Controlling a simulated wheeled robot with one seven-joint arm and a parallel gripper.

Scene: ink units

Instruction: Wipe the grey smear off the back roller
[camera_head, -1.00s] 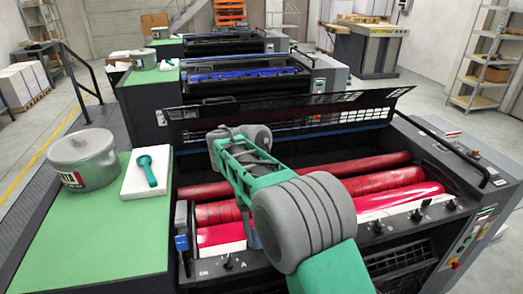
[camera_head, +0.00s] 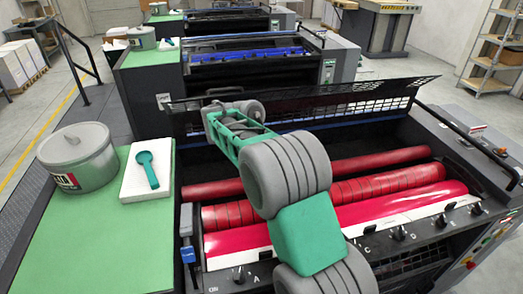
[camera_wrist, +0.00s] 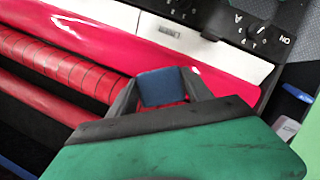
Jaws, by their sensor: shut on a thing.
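The press has red rollers lying side by side. The back roller (camera_head: 382,162) is plain red in the head view; it also shows in the wrist view (camera_wrist: 38,110), at lower left. The middle roller (camera_head: 375,186) has dark rings, and the front one (camera_head: 400,208) is glossy pink-red. I see no grey smear on the parts in view; my arm hides part of the rollers. My gripper (camera_wrist: 161,90) is shut on a blue pad (camera_wrist: 160,86). In the wrist view the pad shows over the left end of the rollers; I cannot tell whether it touches. The head view hides it behind my arm.
A grey tin (camera_head: 78,158) and a teal tool on a white pad (camera_head: 135,185) stand on the green side top (camera_head: 90,235). A raised black mesh guard (camera_head: 350,107) spans behind the rollers. Knobs (camera_head: 400,233) line the front ledge.

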